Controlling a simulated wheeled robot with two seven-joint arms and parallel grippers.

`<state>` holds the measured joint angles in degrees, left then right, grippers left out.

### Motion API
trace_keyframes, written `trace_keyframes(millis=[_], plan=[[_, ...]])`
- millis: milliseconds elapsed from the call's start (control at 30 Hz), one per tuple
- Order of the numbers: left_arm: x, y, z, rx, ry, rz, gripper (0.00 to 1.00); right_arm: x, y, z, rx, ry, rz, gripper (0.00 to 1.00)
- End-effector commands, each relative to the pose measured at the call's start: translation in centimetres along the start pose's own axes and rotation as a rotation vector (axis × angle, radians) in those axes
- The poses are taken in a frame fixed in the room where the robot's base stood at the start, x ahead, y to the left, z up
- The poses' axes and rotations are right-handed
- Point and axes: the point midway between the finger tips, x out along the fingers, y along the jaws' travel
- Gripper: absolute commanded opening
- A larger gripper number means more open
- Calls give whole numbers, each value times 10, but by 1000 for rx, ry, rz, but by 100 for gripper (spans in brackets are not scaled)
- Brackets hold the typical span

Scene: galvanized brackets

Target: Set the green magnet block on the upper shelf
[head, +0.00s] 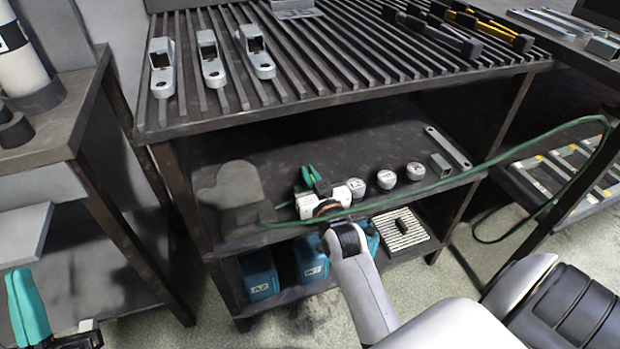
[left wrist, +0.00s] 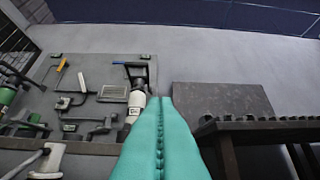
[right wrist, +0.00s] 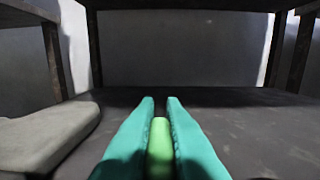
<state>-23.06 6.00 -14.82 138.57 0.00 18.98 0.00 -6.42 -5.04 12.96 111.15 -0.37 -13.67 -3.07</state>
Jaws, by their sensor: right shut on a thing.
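The green magnet block (right wrist: 160,140) lies between the two teal fingers of my right gripper (right wrist: 160,104) in the right wrist view. The right gripper (head: 316,174) is shut on it and reaches in over the upper shelf (head: 300,157), below the slatted top. In the head view the fingers and wrist largely hide the block. I cannot tell whether the block touches the shelf. My left gripper (head: 28,305) is at the lower left of the head view, away from the shelf. In the left wrist view its fingers (left wrist: 160,103) are together and empty.
A grey mitt-shaped thing (head: 232,190) lies left of the right gripper. White round pieces (head: 386,179) and a flat bar (head: 448,147) lie to its right. A green hose (head: 480,165) crosses the shelf front. Blue bins (head: 259,274) stand below. The back of the shelf is clear.

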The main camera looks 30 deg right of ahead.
Motion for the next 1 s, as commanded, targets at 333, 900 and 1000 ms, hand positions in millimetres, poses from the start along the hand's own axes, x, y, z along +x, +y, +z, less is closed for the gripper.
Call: trace_keyframes(millis=[333, 900, 1000], plan=[[0, 0, 2, -1, -11, 0, 0, 0, 0, 0, 0, -5, 0, 0], [2, 0, 1, 0, 4, 0, 0, -4, 0, 0, 0, 2, 0, 31], [1, 2, -12, 4, 93, 4, 0, -17, 0, 0, 0, 4, 0, 31]])
